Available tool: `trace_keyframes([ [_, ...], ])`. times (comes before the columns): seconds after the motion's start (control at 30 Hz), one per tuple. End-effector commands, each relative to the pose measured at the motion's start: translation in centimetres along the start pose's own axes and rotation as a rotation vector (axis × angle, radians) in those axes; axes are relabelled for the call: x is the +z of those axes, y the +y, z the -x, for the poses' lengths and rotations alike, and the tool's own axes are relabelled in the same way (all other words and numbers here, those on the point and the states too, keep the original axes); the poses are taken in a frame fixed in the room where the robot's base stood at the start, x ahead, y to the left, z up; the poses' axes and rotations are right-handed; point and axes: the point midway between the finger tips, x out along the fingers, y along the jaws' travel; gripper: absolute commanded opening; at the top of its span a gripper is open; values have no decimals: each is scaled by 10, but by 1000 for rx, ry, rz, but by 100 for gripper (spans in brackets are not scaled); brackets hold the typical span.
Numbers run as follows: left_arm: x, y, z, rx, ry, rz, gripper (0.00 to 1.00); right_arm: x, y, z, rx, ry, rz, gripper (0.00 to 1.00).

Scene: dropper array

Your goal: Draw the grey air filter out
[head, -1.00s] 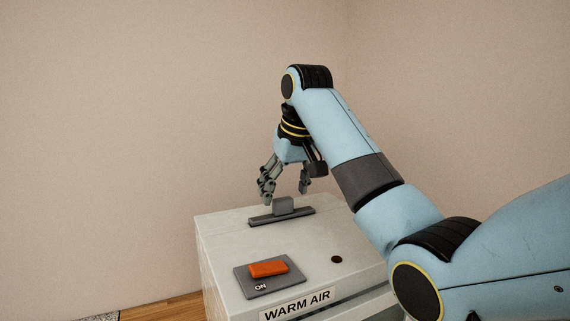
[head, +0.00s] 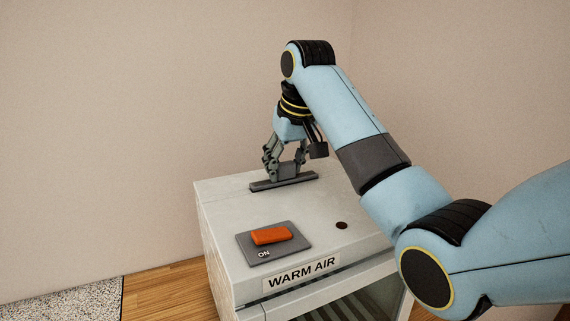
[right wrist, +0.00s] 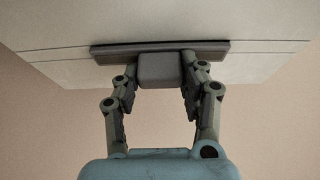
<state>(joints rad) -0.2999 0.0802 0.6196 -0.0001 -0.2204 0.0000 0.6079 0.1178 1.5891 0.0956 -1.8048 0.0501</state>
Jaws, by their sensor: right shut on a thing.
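The grey air filter (head: 263,187) shows as a dark grey strip lying on top of the white warm-air cabinet (head: 225,215), near its back. In the right wrist view the strip (right wrist: 215,46) has a raised grey block (right wrist: 160,70) at its middle, like a handle. My right gripper (head: 285,176) points down onto it from above. Its fingers (right wrist: 159,82) are shut on the block, one on each side. The rest of the filter, below the cabinet's top, is hidden. My left gripper is in neither view.
An orange switch (head: 271,236) on a grey plate marked ON sits on the cabinet top, nearer the front. A small dark round spot (head: 341,225) lies to its right. A WARM AIR label (head: 302,274) is on the front edge. Wooden floor (head: 165,292) shows at left.

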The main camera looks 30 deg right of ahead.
Motion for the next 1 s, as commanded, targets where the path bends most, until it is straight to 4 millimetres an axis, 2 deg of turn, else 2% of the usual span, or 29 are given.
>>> trace_keyframes([
  [0.07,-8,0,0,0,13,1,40,0,0,0,0,-1,0,10],
  [0.1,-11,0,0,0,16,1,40,0,0,0,0,-1,0,36],
  [0.37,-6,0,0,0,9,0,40,0,0,0,0,-1,0,3],
  [0.6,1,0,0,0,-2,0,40,-1,0,1,0,0,0,3],
  [1.0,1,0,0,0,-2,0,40,-4,0,10,0,0,0,3],
])
